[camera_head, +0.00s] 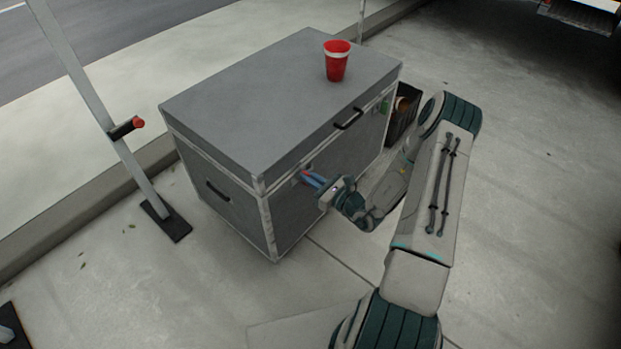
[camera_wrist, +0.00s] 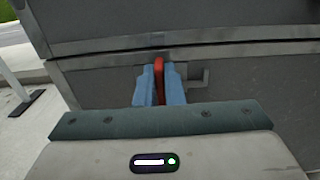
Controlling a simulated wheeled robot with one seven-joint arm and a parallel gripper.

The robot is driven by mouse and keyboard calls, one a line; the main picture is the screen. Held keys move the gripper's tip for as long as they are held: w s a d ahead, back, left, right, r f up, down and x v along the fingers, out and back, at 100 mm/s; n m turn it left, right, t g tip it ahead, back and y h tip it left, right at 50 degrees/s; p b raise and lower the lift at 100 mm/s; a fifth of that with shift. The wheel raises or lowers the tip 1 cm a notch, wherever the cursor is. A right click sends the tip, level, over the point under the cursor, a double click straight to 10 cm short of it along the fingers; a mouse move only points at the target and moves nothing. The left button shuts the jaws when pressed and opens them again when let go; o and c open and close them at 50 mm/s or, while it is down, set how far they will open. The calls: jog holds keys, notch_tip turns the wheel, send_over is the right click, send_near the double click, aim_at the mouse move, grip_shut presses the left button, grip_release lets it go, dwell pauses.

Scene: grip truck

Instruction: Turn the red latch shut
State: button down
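The red latch (camera_wrist: 159,68) is on the front of a grey case, just under the lid seam, and stands upright in the wrist view. My gripper (camera_wrist: 159,90) has its blue fingers on both sides of it, with the red filling the narrow gap at the tips. In the head view, my gripper (camera_head: 311,177) reaches the case front near its left corner, and only a bit of red latch (camera_head: 304,173) shows there. A grey hook-shaped bracket (camera_wrist: 203,78) is just right of the latch. The latch's lower part is hidden by the fingers.
The grey case (camera_head: 235,120) stands on concrete with its lid down. A red cup (camera_head: 336,65) stands on the lid. A black handle (camera_head: 349,119) and a green latch (camera_head: 384,106) are farther right on the front. A dark bin (camera_head: 403,118) stands beyond. A post (camera_head: 110,130) is left.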

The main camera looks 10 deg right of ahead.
jog(key=shift+n, duration=0.3)
jog(key=n, duration=0.4)
jog(key=shift+s+a+f, duration=0.15)
jog(key=shift+s+a, duration=0.05)
jog(key=shift+a, duration=0.05)
jog(key=n+b, duration=0.1)
jog(key=n, duration=0.4)
jog(key=shift+s+a+f+b, duration=0.15)
jog(key=shift+a+f+b, duration=0.05)
jog(key=shift+b, duration=0.2)
jog(key=n+b, duration=0.1)
jog(key=n, duration=0.1)
jog(key=n+b, duration=0.1)
jog(key=n, duration=0.2)
jog(key=shift+s+a+f+b, duration=0.1)
jog(key=shift+a+f+b, duration=0.05)
jog(key=shift+f+b, duration=0.25)
jog(key=shift+f+n+b, duration=0.1)
jog(key=shift+n+b, duration=0.9)
jog(key=shift+n, duration=0.6)
jog(key=c, duration=1.5)
grip_release()
